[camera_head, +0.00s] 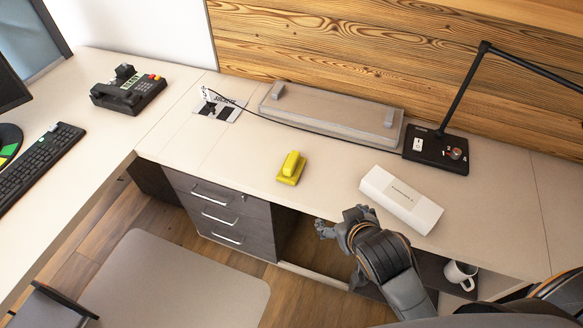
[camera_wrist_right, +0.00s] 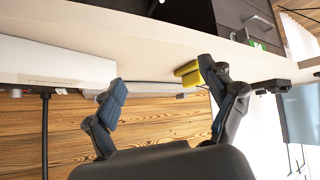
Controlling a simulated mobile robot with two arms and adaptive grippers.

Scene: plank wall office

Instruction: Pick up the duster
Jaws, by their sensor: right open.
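The duster (camera_head: 291,168) is a small yellow block with a raised grip. It lies on the beige desk (camera_head: 235,160), near the front edge above the drawers. My right gripper (camera_head: 336,226) is in front of the desk edge, to the right of the duster and nearer to me, apart from it. In the right wrist view the duster (camera_wrist_right: 187,74) shows beyond the open fingers, partly hidden behind the right-hand finger. The right gripper (camera_wrist_right: 165,82) is open and empty there. My left gripper is not in view.
A white box (camera_head: 400,199) lies right of the duster. Behind are a grey tray-like board (camera_head: 330,112) and a lamp base (camera_head: 436,148). A telephone (camera_head: 129,92) and keyboard (camera_head: 38,158) are left. A mug (camera_head: 459,274) stands below the desktop. Desk around the duster is clear.

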